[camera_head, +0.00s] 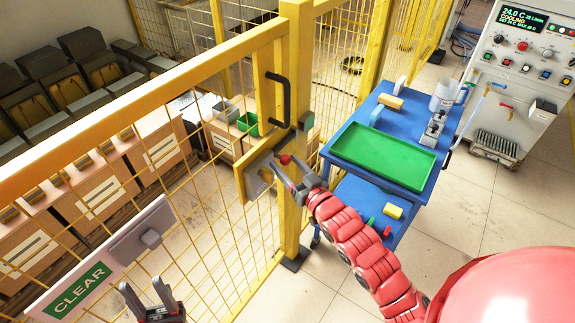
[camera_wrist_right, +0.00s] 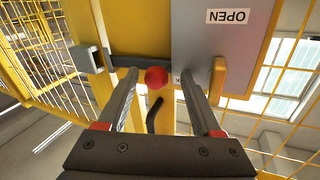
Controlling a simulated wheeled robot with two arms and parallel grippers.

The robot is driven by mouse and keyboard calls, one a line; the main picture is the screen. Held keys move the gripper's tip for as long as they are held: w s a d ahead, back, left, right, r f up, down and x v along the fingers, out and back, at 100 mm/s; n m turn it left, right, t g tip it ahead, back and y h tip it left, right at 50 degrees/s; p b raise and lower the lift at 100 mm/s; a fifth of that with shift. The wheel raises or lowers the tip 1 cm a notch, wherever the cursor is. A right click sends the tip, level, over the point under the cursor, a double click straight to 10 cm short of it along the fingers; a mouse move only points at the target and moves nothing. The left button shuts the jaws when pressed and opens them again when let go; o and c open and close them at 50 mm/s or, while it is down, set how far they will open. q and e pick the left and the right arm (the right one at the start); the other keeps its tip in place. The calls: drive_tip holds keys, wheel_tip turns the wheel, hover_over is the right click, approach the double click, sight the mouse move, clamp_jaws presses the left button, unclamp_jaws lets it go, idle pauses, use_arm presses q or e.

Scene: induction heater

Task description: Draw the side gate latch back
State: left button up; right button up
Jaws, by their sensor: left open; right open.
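The side gate's latch has a grey plate (camera_head: 257,176) on a yellow backing on the gate's mesh. Its red knob (camera_head: 285,159) is round and sits beside the yellow post. In the right wrist view the knob (camera_wrist_right: 156,77) shows between the fingers of my right gripper (camera_wrist_right: 158,74), with gaps on both sides. My right gripper (camera_head: 286,166) is open at the knob in the head view. My left gripper (camera_head: 141,286) is open and empty at the bottom left, away from the latch.
A black gate handle (camera_head: 279,99) is above the latch. A CLEAR sign (camera_head: 78,291) hangs on the mesh at lower left. A blue cart (camera_head: 411,195) with a green tray (camera_head: 382,155) stands right of the post. A control cabinet (camera_head: 520,75) is behind it. Boxes stand beyond the fence.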

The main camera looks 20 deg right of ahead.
drive_tip(key=p+v, duration=1)
drive_tip(key=v, duration=0.7)
drive_tip(key=shift+s, duration=0.2)
drive_tip(key=shift+d+r, duration=0.1)
drive_tip(key=shift+r, duration=0.05)
